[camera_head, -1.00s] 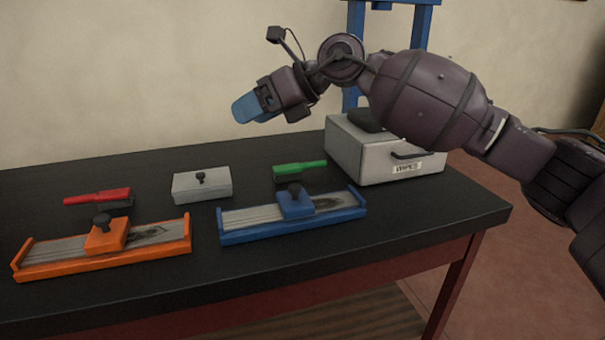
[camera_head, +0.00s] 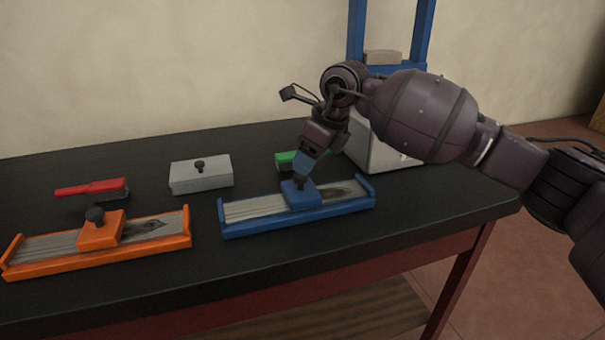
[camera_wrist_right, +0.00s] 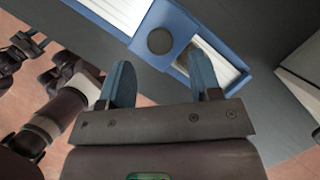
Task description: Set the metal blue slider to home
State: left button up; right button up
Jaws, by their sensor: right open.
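The blue slider (camera_head: 301,195) sits on the blue-framed track (camera_head: 250,229), a little right of the track's middle, with a dark smudge on the bed to its right. My right gripper (camera_head: 302,172) points down at the slider's dark knob from above. In the right wrist view the slider (camera_wrist_right: 172,22) and its round knob (camera_wrist_right: 160,41) lie ahead of the two blue fingers of the right gripper (camera_wrist_right: 163,84). The fingers are apart, with nothing between them. My left gripper is not in view.
An orange track (camera_head: 60,266) with an orange slider (camera_head: 98,235) lies to the left. Behind are a red-handled brush (camera_head: 92,188), a grey lidded box (camera_head: 201,177) and a partly hidden green-handled brush (camera_head: 286,158). A larger light box (camera_head: 362,145) stands behind my right arm.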

aim_at(300, 176)
jog(key=shift+b+x, duration=0.3)
jog(key=shift+x, duration=2.1)
jog(key=shift+c, duration=0.5)
jog(key=shift+a, duration=0.1)
grip_shut()
